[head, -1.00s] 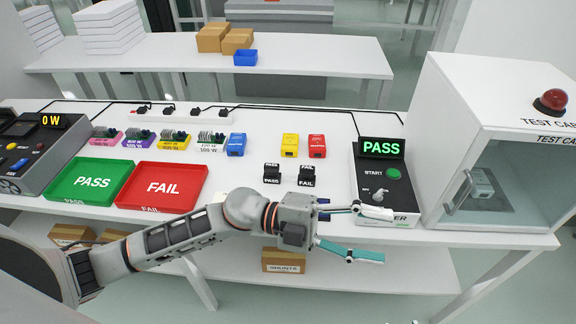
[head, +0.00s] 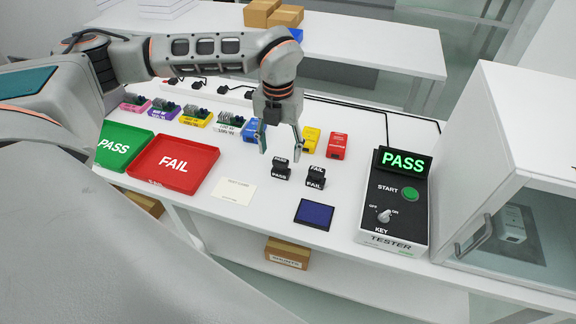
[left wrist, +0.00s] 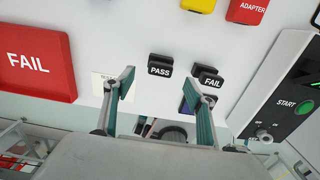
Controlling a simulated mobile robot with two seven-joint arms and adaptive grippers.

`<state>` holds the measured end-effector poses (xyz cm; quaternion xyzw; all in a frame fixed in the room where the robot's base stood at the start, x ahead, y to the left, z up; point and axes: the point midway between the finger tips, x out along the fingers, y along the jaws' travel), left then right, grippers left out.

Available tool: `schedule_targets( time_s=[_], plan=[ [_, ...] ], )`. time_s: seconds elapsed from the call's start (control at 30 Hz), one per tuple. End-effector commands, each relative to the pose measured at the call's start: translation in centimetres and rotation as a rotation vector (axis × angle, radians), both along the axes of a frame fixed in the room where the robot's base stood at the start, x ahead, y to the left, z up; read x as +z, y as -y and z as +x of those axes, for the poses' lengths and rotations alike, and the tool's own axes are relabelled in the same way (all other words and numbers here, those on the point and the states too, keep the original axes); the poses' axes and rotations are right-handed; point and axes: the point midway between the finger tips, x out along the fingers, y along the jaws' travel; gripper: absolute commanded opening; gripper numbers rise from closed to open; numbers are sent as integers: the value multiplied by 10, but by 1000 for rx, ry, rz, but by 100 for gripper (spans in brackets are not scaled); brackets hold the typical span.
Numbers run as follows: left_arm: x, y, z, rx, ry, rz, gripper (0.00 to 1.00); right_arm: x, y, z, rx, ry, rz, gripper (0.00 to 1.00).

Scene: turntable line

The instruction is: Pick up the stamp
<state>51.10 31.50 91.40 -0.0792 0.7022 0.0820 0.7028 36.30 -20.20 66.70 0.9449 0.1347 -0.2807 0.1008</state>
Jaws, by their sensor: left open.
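Two small black stamps stand on the white table: the PASS stamp (head: 281,170) and, just right of it, the FAIL stamp (head: 316,177). The left wrist view also shows the PASS stamp (left wrist: 160,66) and the FAIL stamp (left wrist: 208,77). My left gripper (head: 283,150) is open and empty, fingers pointing down, above the table near the PASS stamp. My right gripper is not in view.
A dark blue ink pad (head: 313,214) and a pale card (head: 234,191) lie in front of the stamps. The tester (head: 397,205) reads PASS at right. Red FAIL (head: 190,182) and green PASS (head: 122,160) trays stand left. Yellow (head: 309,140) and red (head: 337,146) boxes stand behind.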

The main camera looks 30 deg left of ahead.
Motion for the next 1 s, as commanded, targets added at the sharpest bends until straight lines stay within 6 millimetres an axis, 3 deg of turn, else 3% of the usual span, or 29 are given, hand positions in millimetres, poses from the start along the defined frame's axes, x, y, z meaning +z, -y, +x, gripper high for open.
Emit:
schedule_targets(
  time_s=[0.6, 0.87, 0.9, 1.0],
  plan=[
    [-71, 0, 4, -2, -2, -3, 56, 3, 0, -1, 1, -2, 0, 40],
    [-75, 0, 4, -3, 0, -3, 56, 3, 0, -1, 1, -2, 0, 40],
    [-75, 0, 4, -3, 0, -3, 53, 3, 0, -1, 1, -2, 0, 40],
    [-74, 0, 4, -3, 0, -3, 27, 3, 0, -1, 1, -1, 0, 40]
  ],
)
